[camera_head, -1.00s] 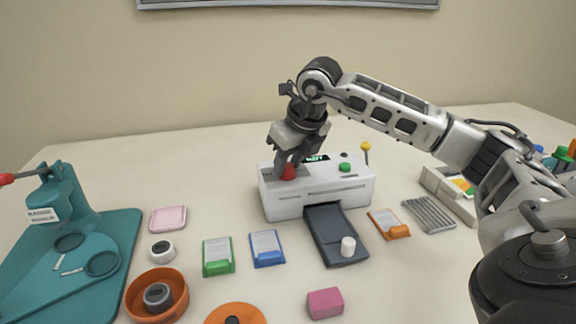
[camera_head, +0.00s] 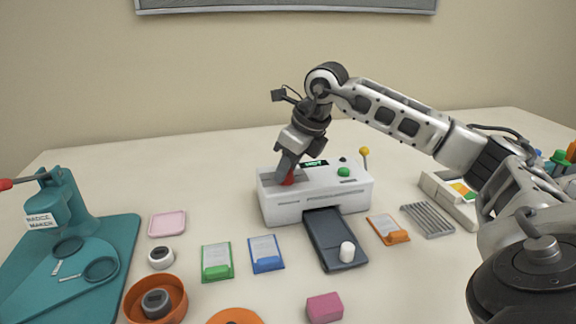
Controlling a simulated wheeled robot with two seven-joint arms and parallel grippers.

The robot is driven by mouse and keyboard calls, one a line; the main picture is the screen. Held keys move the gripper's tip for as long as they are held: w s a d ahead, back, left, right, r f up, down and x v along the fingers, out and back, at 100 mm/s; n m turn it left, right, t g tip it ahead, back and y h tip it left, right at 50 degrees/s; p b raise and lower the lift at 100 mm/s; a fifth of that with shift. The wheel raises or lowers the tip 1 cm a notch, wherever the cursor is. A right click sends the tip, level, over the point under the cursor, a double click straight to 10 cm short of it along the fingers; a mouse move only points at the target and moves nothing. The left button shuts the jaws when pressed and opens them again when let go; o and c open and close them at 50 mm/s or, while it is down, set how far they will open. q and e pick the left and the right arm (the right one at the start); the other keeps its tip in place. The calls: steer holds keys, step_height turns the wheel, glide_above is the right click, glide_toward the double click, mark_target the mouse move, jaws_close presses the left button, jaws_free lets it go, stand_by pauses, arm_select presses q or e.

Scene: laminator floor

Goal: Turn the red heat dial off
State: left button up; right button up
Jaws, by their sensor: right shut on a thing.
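The white laminator (camera_head: 318,196) stands in the middle of the table. The red heat dial (camera_head: 287,179) is on the left of its top and is partly hidden by my gripper. My right gripper (camera_head: 286,175) comes down from above and is shut on the red dial. A small display with green text (camera_head: 314,163) and a green button (camera_head: 343,172) are to the right of the dial. My left gripper is not in view.
A dark tray (camera_head: 334,243) with a white cylinder (camera_head: 347,251) extends from the laminator's front. Badge cards, a pink block (camera_head: 324,307) and an orange bowl (camera_head: 142,314) lie in front. A teal badge maker (camera_head: 62,213) stands left, a grey rack (camera_head: 428,219) right.

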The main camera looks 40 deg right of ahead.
steer(key=o, duration=1)
steer(key=shift+c, duration=0.2)
steer(key=p+v, duration=0.1)
steer(key=v, duration=1.5)
steer(key=shift+p, duration=0.4)
steer(key=shift+s+d+f, duration=0.1)
